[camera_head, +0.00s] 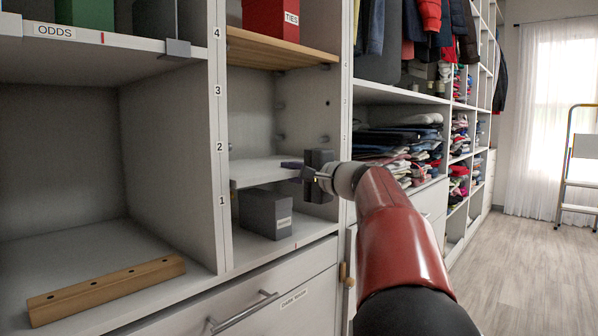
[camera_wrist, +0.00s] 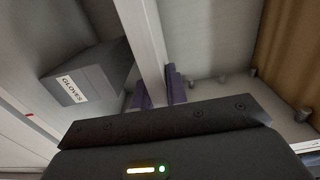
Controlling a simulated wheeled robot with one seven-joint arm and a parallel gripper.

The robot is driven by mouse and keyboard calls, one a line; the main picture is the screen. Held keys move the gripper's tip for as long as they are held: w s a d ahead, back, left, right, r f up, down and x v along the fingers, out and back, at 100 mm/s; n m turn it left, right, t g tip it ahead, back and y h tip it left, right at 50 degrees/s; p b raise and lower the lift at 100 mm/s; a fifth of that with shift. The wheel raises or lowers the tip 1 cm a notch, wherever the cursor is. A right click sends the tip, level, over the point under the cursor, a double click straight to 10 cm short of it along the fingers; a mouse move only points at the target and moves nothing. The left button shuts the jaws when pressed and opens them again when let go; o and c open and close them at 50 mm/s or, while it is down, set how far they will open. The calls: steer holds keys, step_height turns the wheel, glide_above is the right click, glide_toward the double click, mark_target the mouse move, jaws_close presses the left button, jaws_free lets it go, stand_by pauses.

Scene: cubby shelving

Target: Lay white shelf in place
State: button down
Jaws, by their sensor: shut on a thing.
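The white shelf (camera_head: 258,172) is a flat board inside the narrow cubby, at a height between the marks 1 and 2. It looks roughly level, with its left end close to the numbered upright. My gripper (camera_head: 300,168) is at the front right of the board, with its purple fingers shut on the board's edge. In the wrist view the white shelf (camera_wrist: 146,40) shows as a narrow strip running between the fingers of my gripper (camera_wrist: 158,90). Whether the board rests on pegs beneath it is hidden.
A dark grey box (camera_head: 266,213), labelled GLOVES in the wrist view, stands below the board. A wooden shelf (camera_head: 270,47) bearing a red TIES box (camera_head: 270,18) is above. Support pegs (camera_head: 281,137) dot the cubby walls. A drilled wooden bar (camera_head: 106,289) lies at left.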

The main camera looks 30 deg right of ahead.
steer(key=shift+x, duration=0.95)
steer(key=shift+f+b, duration=0.45)
steer(key=shift+b, duration=0.05)
steer(key=c, duration=1.4)
jaws_free()
steer(key=shift+o, duration=0.4)
steer(key=shift+f, duration=0.2)
steer(key=v, duration=0.7)
steer(key=shift+s, duration=0.4)
